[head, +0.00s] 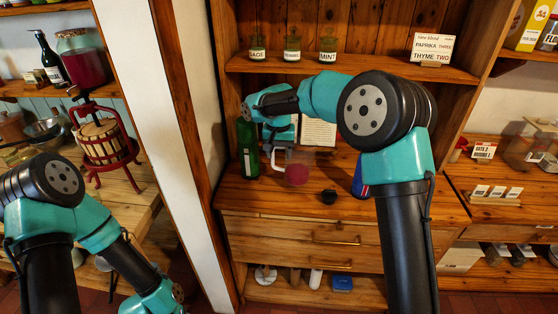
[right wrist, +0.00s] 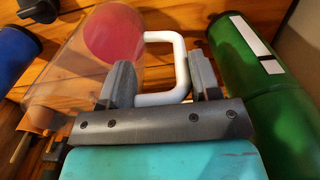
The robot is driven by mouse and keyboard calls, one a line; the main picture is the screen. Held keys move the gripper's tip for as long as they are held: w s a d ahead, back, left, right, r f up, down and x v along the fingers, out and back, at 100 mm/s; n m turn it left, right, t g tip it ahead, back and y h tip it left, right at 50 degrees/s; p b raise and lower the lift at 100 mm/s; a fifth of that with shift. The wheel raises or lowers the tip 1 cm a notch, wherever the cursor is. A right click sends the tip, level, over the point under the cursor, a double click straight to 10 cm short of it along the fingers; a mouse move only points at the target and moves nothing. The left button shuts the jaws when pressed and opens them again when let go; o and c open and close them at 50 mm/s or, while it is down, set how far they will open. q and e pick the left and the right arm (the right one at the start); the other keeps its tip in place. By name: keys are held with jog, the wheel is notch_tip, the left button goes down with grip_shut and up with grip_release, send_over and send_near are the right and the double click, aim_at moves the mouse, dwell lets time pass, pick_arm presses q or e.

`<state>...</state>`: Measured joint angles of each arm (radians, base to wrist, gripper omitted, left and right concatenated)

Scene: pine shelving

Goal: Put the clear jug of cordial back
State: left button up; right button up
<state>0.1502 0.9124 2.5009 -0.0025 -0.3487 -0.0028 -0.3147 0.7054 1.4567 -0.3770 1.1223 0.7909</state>
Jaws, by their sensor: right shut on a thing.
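The clear jug (head: 298,174) with red cordial in it is at the wooden counter, in the middle of the head view; I cannot tell whether its base touches the wood. It also shows at the upper left of the right wrist view (right wrist: 70,75), its white handle toward the right. My right gripper (head: 277,142) is above and beside the jug, shut on its white handle, with a finger on either side in the right wrist view (right wrist: 162,85). My left arm is at the lower left; its gripper is outside the picture.
A green bottle (head: 247,148) stands close to the jug's left, a dark blue item (head: 360,180) to its right. A small black object (head: 328,197) lies in front. A card (head: 318,132) stands behind. Labelled jars (head: 292,50) and a sign (head: 432,48) are on the shelf above.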

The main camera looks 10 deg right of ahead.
jog(key=shift+w, duration=0.2)
jog(key=shift+f, duration=0.1)
jog(key=shift+f, duration=1.8)
jog(key=o, duration=1.4)
notch_tip(320, 180, up, 12)
jog(key=shift+r, duration=0.15)
